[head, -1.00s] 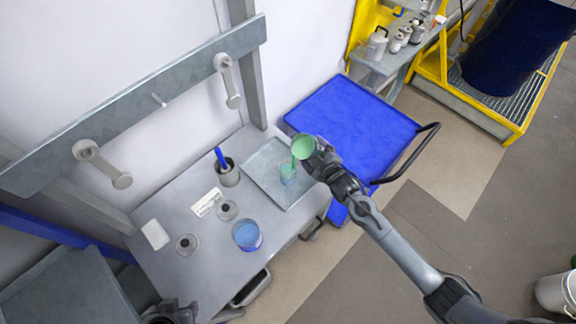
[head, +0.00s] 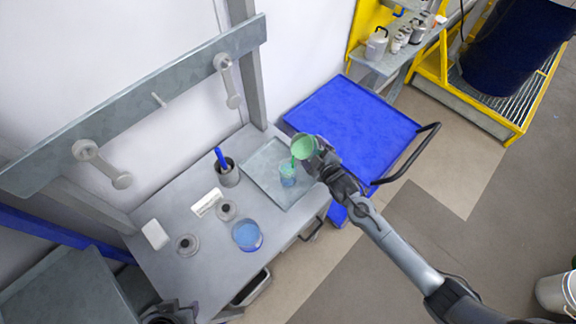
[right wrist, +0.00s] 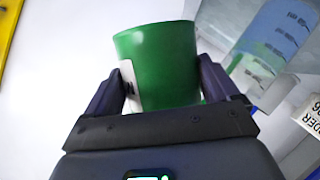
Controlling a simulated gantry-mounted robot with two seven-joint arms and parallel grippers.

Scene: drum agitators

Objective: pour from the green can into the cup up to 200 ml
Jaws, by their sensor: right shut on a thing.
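The green can (head: 303,147) is held tilted above the grey tray, with its open mouth to the left. My right gripper (head: 318,155) is shut on the can; the right wrist view shows the green can (right wrist: 160,62) between both fingers. A thin green stream runs from its lip down to the clear cup (head: 288,177). The cup (right wrist: 275,45) also shows in the right wrist view with dark scale marks; the level cannot be read. My left gripper (head: 170,314) is partly cut off at the bottom edge.
The grey tray (head: 262,158) lies on the grey bench. A blue can (head: 247,236), a holder with a blue-handled tool (head: 228,174), a white label (head: 206,203) and two small round grey parts stand to its left. A blue cart (head: 350,120) is behind.

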